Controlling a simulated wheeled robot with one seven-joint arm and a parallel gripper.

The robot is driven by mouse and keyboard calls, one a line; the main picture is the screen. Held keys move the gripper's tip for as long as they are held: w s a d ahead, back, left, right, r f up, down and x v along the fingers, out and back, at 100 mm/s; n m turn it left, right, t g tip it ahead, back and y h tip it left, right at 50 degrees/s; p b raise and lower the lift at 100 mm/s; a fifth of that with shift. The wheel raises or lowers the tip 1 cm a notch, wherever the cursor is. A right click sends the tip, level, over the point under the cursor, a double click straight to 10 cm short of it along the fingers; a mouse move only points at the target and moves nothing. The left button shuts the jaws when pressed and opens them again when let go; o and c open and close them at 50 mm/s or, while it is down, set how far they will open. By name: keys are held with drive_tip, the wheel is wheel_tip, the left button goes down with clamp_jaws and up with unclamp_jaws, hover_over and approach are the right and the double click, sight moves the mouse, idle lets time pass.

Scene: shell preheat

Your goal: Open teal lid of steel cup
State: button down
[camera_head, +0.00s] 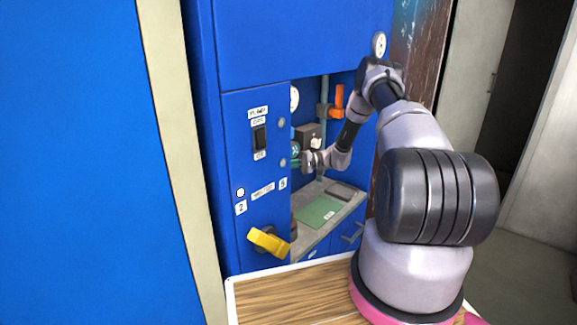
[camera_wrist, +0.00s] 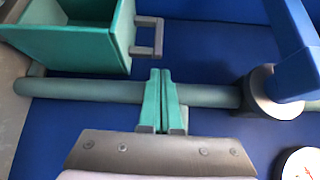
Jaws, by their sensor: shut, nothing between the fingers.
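In the wrist view a teal box-like piece (camera_wrist: 85,45), which looks like the lid, is at the upper left. I cannot make out a steel cup clearly in either view. My gripper (camera_wrist: 160,76) has its teal fingers together, empty, just below and right of the handle, apart from it in the picture. In the head view my gripper (camera_head: 294,161) is inside the blue cabinet's alcove, partly hidden by the panel edge, and the lid cannot be told apart there.
A grey-green pipe (camera_wrist: 210,95) runs behind my fingers to a dark collar (camera_wrist: 262,92) with a blue handle (camera_wrist: 292,35). In the head view are an orange handle (camera_head: 339,96), a grey box (camera_head: 310,132), a green mat (camera_head: 318,211) and a yellow knob (camera_head: 268,242).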

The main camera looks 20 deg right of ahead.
drive_tip(key=shift+w+a+f, duration=0.15)
drive_tip(key=shift+a, duration=1.7)
drive_tip(key=shift+s+d+r+n+y, duration=0.2)
drive_tip(key=shift+s+d+n+y, duration=0.25)
drive_tip(key=shift+s, duration=0.35)
drive_tip(key=shift+s+d+r+n+y, duration=0.15)
drive_tip(key=shift+s+d+n+y, duration=0.15)
drive_tip(key=shift+s+d+n, duration=0.35)
drive_tip(key=shift+s+d+r+n+y, duration=0.2)
drive_tip(key=shift+s+d+n+y, duration=0.2)
drive_tip(key=shift+s, duration=0.5)
drive_tip(key=shift+d, duration=0.1)
